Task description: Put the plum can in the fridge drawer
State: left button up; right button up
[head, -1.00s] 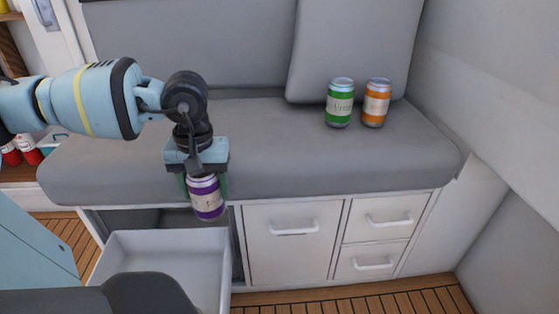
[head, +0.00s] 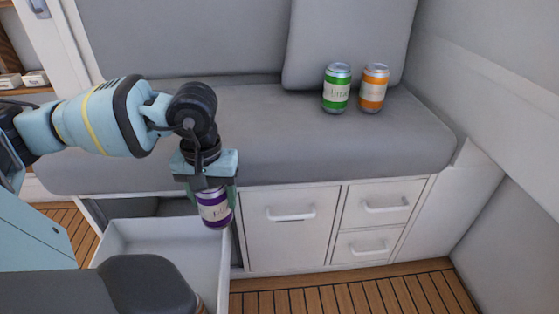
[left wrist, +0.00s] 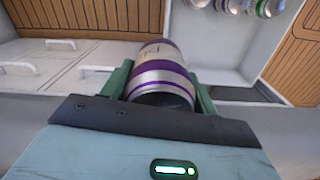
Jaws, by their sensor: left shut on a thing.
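The plum can (head: 215,207) is purple with a pale label. My left gripper (head: 214,200) is shut on it and holds it above the right part of the open fridge drawer (head: 170,238). In the left wrist view the can (left wrist: 161,75) sits between the green fingers of my left gripper (left wrist: 160,88). The drawer is a white open box pulled out below the bench; a dark grey shape in front hides part of it. My right gripper is not in view.
A green can (head: 337,88) and an orange can (head: 374,88) stand on the grey bench seat (head: 290,150). Closed white drawers (head: 292,230) with handles are right of the open one. The wooden floor (head: 350,290) in front is clear.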

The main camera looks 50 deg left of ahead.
pick_arm(q)
jog(key=w+d+r+m, duration=0.1)
jog(key=w+d+m, duration=0.2)
jog(key=d+m, duration=0.5)
jog(key=d, duration=1.2)
jog(key=shift+r, duration=0.2)
